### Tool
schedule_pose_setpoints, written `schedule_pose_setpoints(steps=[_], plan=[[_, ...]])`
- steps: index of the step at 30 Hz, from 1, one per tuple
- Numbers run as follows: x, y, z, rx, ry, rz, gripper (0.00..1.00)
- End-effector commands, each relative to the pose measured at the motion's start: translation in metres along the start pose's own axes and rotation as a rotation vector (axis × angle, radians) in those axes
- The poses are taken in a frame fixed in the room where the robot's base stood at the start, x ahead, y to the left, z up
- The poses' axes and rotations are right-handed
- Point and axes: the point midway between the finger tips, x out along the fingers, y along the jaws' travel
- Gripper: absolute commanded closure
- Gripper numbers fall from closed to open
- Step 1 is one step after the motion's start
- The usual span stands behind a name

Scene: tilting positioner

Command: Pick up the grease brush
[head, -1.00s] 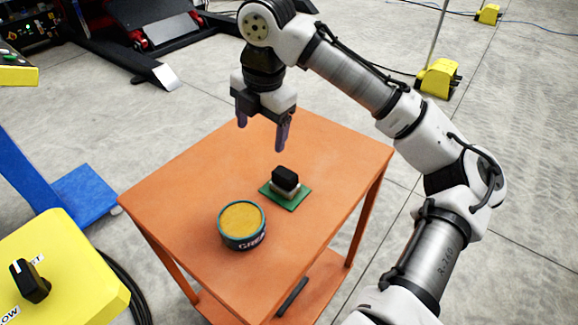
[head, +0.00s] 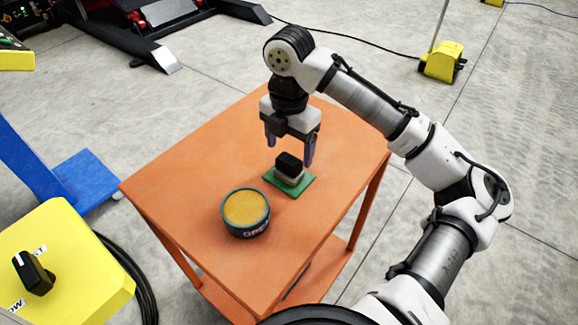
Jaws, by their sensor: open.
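The grease brush (head: 289,164) has a black top and a pale lower part. It sits on a small green mat (head: 298,188) on the orange table. My gripper (head: 289,154) is open, its two purple-grey fingers pointing down. In the picture the fingertips lie either side of the brush's top, the right one close beside it. Whether they touch it, and their exact height and depth, I cannot tell. The brush's bristles are not clearly visible.
A round grease tin (head: 245,208) with tan contents stands left of the mat. The orange table (head: 190,165) is otherwise clear. A yellow control box (head: 70,255) with a black knob is at lower left, beside a blue stand (head: 78,180).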

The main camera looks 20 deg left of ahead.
Motion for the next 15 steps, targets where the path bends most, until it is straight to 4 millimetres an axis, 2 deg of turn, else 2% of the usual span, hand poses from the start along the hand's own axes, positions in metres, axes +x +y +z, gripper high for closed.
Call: schedule_pose_setpoints(steps=[9,15], plan=[[0.041,-0.001,-0.002,0.001,0.000,-0.002,0.24],[0.047,-0.001,-0.002,0.001,0.000,0.000,0.24]])
